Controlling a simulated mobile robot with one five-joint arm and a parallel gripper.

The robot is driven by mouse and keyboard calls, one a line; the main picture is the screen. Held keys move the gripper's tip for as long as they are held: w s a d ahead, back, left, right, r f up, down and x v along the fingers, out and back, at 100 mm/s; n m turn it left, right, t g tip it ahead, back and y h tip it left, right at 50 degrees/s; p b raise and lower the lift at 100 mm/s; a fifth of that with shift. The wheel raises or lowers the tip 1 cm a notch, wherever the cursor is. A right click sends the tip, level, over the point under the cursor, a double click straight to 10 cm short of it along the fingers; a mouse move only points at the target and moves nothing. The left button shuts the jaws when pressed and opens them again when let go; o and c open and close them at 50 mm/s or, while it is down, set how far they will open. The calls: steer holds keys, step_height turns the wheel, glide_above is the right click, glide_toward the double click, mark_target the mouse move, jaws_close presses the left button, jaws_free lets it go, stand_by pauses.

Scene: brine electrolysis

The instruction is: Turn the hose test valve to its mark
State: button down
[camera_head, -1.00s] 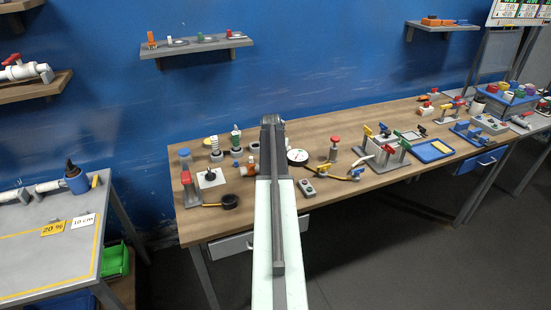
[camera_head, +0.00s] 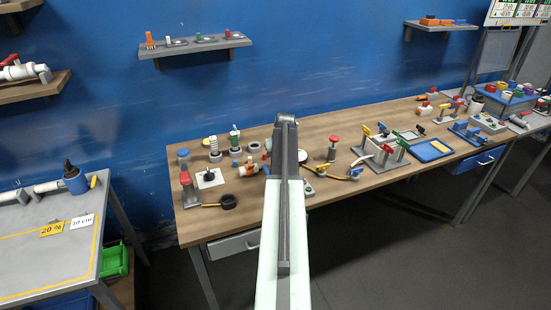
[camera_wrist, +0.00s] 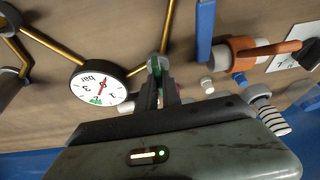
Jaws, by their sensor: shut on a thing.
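A round white gauge marked "bar" (camera_wrist: 99,87), with a red needle, is just left of the jaws.
An orange valve with a long handle (camera_wrist: 265,50) lies right of my jaws, near a white card (camera_wrist: 293,48). In the head view, a red-topped post (camera_head: 333,147) and several fixtures crowd the wooden bench (camera_head: 232,222).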

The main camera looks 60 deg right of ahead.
stand_by(0.3)
steer(key=c, duration=1.5)
jaws_free()
steer(key=p+v, duration=0.6)
steer(key=v, duration=0.1)
steer(key=shift+w+r+p, duration=0.1)
steer(key=shift+r+p, duration=0.05)
steer(key=shift+p, duration=0.2)
steer(key=shift+s+r+p, duration=0.25)
steer(key=shift+r+p, duration=0.05)
